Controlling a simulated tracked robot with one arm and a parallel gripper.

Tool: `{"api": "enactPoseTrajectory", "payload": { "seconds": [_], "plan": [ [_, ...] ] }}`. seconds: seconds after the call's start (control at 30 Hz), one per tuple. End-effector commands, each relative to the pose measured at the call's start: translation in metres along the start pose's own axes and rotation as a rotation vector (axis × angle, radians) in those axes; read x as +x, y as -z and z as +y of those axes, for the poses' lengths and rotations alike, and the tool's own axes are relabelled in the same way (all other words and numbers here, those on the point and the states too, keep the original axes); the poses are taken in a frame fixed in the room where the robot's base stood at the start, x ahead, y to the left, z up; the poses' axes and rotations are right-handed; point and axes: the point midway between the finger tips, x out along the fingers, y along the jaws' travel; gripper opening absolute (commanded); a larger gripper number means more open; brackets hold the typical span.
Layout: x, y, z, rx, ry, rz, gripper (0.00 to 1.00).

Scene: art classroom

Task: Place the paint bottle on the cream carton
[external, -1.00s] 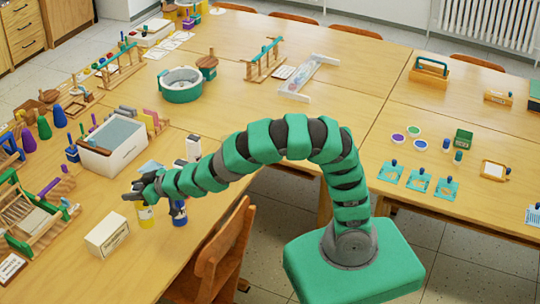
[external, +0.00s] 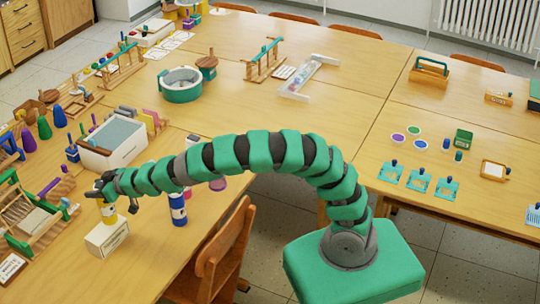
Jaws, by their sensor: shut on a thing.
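My gripper (external: 105,190) is shut on the paint bottle (external: 108,215), which is yellow and white and hangs upright below the fingers. The bottle is over the cream carton (external: 106,240), a small box on the near left of the wooden table. The bottle's lower end is at the carton's top face; I cannot tell whether it touches or is slightly above. The fingers hide the bottle's upper part.
A white bin (external: 113,157) stands behind. A green-and-wood rack (external: 32,215) is at left. A chair (external: 218,253) is at the table edge.

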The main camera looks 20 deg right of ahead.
Motion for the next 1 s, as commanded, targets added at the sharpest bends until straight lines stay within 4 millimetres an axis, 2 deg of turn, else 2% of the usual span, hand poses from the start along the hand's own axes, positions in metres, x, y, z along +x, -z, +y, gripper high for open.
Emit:
{"api": "enactPoseTrajectory", "payload": {
  "seconds": [0.2,0.53,0.77,1.0],
  "plan": [
    [0.018,0.007,-0.003,0.002,0.001,0.0,0.0],
    [0.028,0.011,-0.006,0.002,0.002,0.002,0.0],
    [0.041,-0.023,-0.005,0.0,0.001,-0.005,0.0],
    [0.042,-0.024,-0.006,0.0,0.002,0.0,0.0]
  ]
}}
